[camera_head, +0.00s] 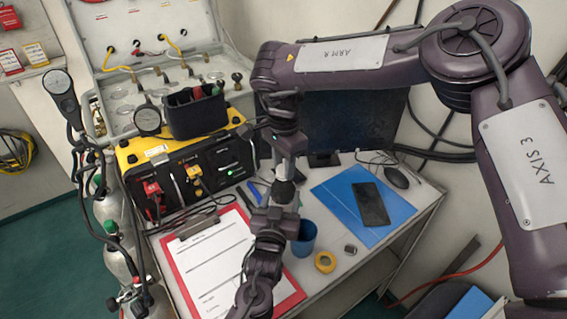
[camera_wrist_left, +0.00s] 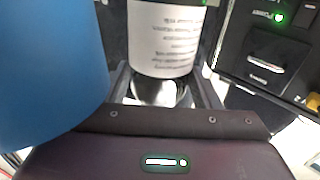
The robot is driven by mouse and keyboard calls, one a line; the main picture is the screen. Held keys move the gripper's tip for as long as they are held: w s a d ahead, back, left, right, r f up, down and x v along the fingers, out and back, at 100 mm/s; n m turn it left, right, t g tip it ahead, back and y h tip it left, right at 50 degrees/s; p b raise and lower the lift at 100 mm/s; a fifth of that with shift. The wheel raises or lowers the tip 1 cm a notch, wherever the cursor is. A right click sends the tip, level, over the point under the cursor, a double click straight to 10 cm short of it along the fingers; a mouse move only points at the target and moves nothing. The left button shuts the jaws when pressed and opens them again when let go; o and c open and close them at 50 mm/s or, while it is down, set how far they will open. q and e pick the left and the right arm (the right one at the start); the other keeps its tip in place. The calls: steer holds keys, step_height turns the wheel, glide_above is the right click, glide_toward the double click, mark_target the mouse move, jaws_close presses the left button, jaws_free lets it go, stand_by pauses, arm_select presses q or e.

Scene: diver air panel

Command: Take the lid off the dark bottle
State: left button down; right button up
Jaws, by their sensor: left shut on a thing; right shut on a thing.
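The dark bottle (camera_head: 284,190) is upright over the table, mostly hidden behind my left gripper. In the left wrist view the bottle shows a white printed label (camera_wrist_left: 165,38), and its glossy dark part lies between my left fingers. My left gripper (camera_head: 277,208) is shut on the bottle from the near side. My right gripper (camera_head: 287,165) reaches down from above, directly over the bottle, and is shut on the lid. The lid is largely covered by the fingers; I cannot tell whether it still touches the bottle.
A blue cup (camera_head: 304,240) stands close right of my left gripper and looms in the left wrist view (camera_wrist_left: 45,65). A yellow tape roll (camera_head: 325,262), a phone (camera_head: 370,204) on a blue folder, and a red clipboard (camera_head: 172,262) lie around. The air panel (camera_head: 190,170) stands behind.

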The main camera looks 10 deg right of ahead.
mark_target(283, 168)
steer(key=shift+r, duration=0.1)
stand_by(0.3)
steer(key=shift+r, duration=1)
steer(key=shift+r, duration=2.05)
arm_select(q)
steer(key=shift+c, duration=1.9)
jaws_free()
